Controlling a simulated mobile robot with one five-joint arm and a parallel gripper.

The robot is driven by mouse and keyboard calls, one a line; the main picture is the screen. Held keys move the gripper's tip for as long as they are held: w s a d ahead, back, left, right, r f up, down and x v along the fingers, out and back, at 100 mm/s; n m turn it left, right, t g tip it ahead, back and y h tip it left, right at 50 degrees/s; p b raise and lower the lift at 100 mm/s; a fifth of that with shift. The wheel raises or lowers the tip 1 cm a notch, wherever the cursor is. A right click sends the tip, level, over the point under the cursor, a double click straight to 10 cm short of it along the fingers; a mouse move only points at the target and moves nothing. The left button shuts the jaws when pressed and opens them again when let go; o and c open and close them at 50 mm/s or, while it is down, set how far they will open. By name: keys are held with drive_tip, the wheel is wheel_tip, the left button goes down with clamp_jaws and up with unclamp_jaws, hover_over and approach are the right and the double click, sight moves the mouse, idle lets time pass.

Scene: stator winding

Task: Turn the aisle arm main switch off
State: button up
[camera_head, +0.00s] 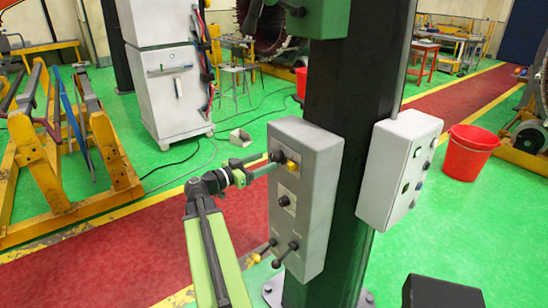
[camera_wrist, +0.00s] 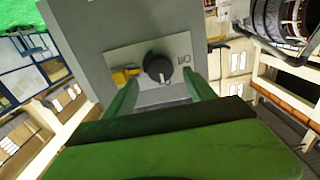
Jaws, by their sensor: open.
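A grey control box (camera_head: 310,205) is mounted on a dark column. Near its top is a switch with a yellow part (camera_head: 291,166); my gripper (camera_head: 268,163) reaches it from the left. In the wrist view a round black knob (camera_wrist: 157,67) with a white pointer mark sits on a pale plate (camera_wrist: 182,48) printed with I and O. A yellow part (camera_wrist: 123,76) lies left of the knob. My gripper (camera_wrist: 160,82) is open, its green fingers on either side of the knob's lower part in the picture. I cannot tell whether they touch it. Which switch is the aisle arm main one is not readable.
Lower on the box are another knob (camera_head: 284,201) and two levers (camera_head: 288,251). A white panel (camera_head: 400,168) hangs on the column's right side. A red bucket (camera_head: 467,153) stands on the green floor. A yellow frame (camera_head: 45,165) stands at left.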

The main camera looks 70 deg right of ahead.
sight(273, 158)
drive_tip(key=x, duration=0.4)
drive_tip(key=shift+s+d, duration=0.1)
drive_tip(key=shift+d, duration=0.15)
